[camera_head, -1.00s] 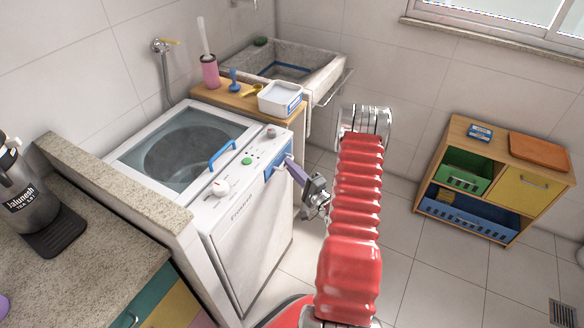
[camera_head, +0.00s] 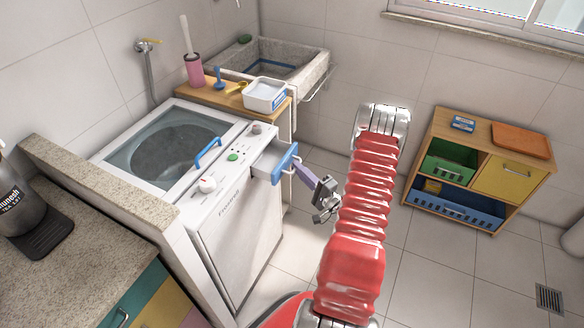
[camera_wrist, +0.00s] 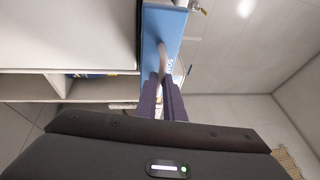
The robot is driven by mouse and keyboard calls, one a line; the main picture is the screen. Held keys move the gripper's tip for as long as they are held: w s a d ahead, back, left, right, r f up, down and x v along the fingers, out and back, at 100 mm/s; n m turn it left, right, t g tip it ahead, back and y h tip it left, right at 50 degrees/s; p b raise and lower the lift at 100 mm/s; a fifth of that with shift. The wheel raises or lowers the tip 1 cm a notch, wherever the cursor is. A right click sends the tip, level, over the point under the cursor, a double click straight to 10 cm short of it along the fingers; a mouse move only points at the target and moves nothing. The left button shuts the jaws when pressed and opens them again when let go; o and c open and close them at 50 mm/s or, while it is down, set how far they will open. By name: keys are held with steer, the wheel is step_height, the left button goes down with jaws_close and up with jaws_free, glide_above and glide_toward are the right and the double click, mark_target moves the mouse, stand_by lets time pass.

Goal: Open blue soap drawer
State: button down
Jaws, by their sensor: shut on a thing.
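The soap drawer with its blue front (camera_head: 283,163) is pulled partway out of the upper front of the white washing machine (camera_head: 236,232), and its pale inside shows. My gripper (camera_head: 292,167) reaches the drawer front from the right, and its purple fingers are shut on the drawer's handle. In the wrist view the blue drawer front (camera_wrist: 165,32) is close ahead, and the fingers (camera_wrist: 163,84) close around the light curved handle (camera_wrist: 163,62). The fingertips are small in the head view.
A wooden shelf (camera_head: 222,95) beside the machine holds a white tub (camera_head: 264,95). A stone sink (camera_head: 318,68) stands behind. A granite counter (camera_head: 70,235) is at the left. A wooden cabinet (camera_head: 447,125) stands at the right, with clear floor between.

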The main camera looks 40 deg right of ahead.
steer(key=shift+s+f, duration=0.25)
steer(key=shift+s, duration=0.05)
steer(key=c, duration=1.9)
jaws_free()
steer(key=shift+r, duration=0.15)
steer(key=shift+o, duration=0.2)
steer(key=s+f, duration=0.2)
steer(key=s, duration=1.1)
steer(key=shift+s+a, duration=0.25)
steer(key=shift+a, duration=0.1)
